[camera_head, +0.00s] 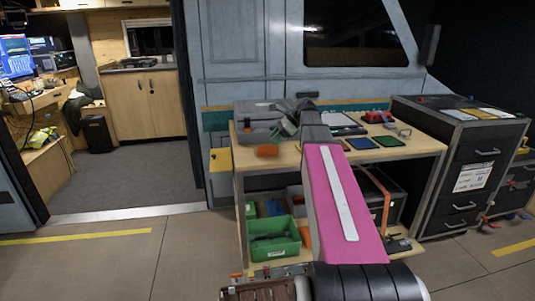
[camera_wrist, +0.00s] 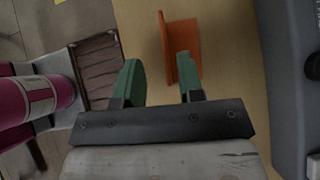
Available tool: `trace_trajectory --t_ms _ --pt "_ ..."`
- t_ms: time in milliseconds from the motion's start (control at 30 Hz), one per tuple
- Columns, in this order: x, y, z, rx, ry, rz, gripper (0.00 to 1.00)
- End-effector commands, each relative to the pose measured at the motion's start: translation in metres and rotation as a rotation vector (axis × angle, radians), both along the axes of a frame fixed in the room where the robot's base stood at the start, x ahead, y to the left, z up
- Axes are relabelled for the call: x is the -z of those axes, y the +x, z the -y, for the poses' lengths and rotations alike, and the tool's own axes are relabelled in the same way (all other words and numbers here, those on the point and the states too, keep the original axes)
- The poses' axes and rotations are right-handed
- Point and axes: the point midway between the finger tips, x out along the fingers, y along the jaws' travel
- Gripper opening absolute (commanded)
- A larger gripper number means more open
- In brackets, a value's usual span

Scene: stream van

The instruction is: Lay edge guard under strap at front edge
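The orange edge guard (camera_head: 267,151) lies on the wooden bench top near its front left. In the wrist view the orange edge guard (camera_wrist: 180,38) is an angled piece with an upright flange, just ahead of the right fingertip. My gripper (camera_wrist: 158,75) is open, its green fingers apart with bare wood between them. Whether the right finger touches the guard, I cannot tell. In the head view my gripper (camera_head: 288,127) is over the bench beside the guard, partly hidden by my pink arm. An orange strap (camera_head: 385,193) runs over a dark case (camera_head: 398,201) on the lower shelf.
A grey toolbox (camera_head: 258,113) stands behind the guard on the bench top (camera_head: 415,147). Flat coloured pads (camera_head: 388,141) and a red tool (camera_head: 377,117) lie on the right. A green bin (camera_head: 272,239) is on the lower shelf. Dark drawers (camera_head: 470,175) stand at right.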

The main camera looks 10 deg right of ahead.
Motion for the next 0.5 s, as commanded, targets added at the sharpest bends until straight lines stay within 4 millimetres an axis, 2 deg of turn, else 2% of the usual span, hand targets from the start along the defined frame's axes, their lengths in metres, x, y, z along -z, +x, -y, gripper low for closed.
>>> trace_trajectory --t_ms 233,500 --pt "0.014 0.002 -0.009 0.0 0.0 -0.001 0.35" --pt "0.043 0.007 -0.029 -0.001 0.001 -0.001 0.35"
